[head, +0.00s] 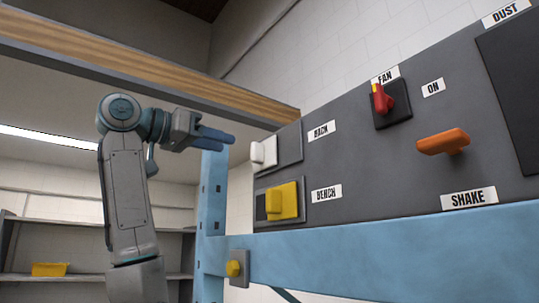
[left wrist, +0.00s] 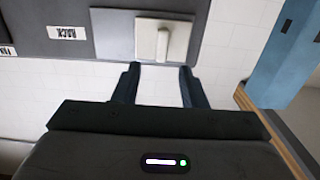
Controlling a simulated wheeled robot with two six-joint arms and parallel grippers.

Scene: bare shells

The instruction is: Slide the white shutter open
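The white shutter (head: 264,152) sits on a grey plate at the left end of the dark panel, beside the label BACK. In the left wrist view the white shutter (left wrist: 178,34) shows as a pale plate with a raised upright handle. My left gripper (head: 217,138) is left of the shutter in the head view, apart from it, its blue fingers pointing toward the panel. In the left wrist view my left gripper (left wrist: 160,86) is open and empty, with the handle ahead of the gap between its fingertips. My right gripper is not in view.
Below is a yellow shutter (head: 285,202) labelled BENCH. The panel (head: 355,165) also carries a red knob (head: 382,99) and an orange handle (head: 443,142). A blue frame (head: 390,245) runs underneath with a yellow button (head: 233,268). A wooden beam (head: 150,70) crosses above my left arm.

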